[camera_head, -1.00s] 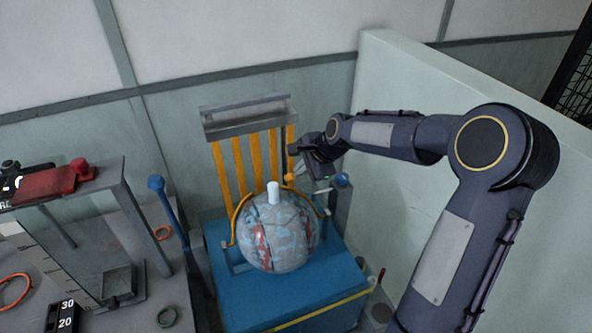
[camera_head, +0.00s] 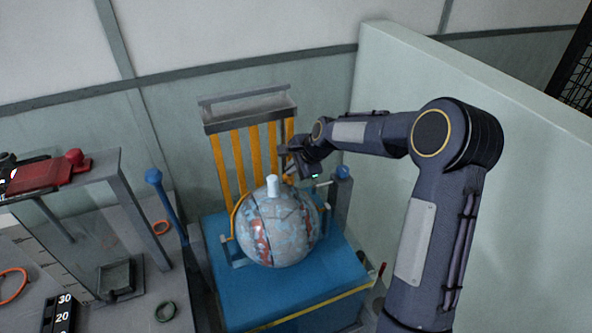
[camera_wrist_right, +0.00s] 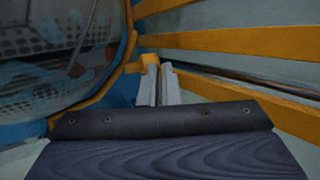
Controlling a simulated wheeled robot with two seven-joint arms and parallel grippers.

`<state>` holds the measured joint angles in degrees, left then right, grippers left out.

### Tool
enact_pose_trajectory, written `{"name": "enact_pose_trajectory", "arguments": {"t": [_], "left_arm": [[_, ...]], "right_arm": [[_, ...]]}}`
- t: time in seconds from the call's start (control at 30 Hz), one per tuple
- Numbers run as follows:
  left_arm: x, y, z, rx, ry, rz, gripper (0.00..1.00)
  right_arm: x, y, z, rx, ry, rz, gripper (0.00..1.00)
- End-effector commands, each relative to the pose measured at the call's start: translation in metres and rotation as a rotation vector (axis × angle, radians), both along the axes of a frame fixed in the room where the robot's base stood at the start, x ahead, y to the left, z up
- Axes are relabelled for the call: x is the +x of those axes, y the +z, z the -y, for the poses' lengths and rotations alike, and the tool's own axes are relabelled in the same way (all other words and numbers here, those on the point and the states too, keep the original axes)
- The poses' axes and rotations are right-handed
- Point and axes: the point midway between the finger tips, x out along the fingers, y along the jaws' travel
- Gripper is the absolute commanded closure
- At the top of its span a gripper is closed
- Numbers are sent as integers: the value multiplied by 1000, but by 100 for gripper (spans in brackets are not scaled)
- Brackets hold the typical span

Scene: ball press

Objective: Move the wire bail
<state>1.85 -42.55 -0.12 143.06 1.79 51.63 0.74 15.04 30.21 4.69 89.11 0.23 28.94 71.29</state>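The orange-yellow wire bail (camera_head: 234,217) curves up along the left side of the mottled blue, grey and red ball (camera_head: 278,232); the ball and my gripper hide much of it. My right gripper (camera_head: 291,176) is just behind the ball's upper right side. In the right wrist view its two grey fingers (camera_wrist_right: 158,84) stand close together. An orange block on the bail (camera_wrist_right: 150,60) is right at their tips. I cannot tell whether they are closed on it. The ball (camera_wrist_right: 62,50) fills the left of that view. My left gripper is out of view.
A blue base (camera_head: 300,295) carries the ball, with orange slats (camera_head: 238,157) and a grey bar (camera_head: 248,112) behind. A blue-knobbed lever (camera_head: 165,200) stands left. A blue knob (camera_head: 343,172) and a pale wall (camera_head: 450,90) are right.

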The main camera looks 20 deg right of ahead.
Motion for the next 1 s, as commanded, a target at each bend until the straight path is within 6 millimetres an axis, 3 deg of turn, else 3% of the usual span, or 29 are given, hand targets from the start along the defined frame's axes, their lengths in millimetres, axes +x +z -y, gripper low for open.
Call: {"name": "enact_pose_trajectory", "arguments": {"t": [0.33, 0.47, 0.67, 0.73, 1.0], "left_arm": [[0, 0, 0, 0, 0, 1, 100], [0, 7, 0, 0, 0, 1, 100], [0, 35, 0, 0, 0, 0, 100], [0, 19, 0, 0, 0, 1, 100], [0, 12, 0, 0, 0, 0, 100]], "right_arm": [[2, 0, 1, 0, -2, 4, 100], [1, 10, 3, 1, -3, 3, 100], [-4, 49, 12, 0, 0, 5, 100], [-9, 56, 17, -2, -1, 10, 100], [-24, 109, 30, -2, 0, 8, 100]]}}
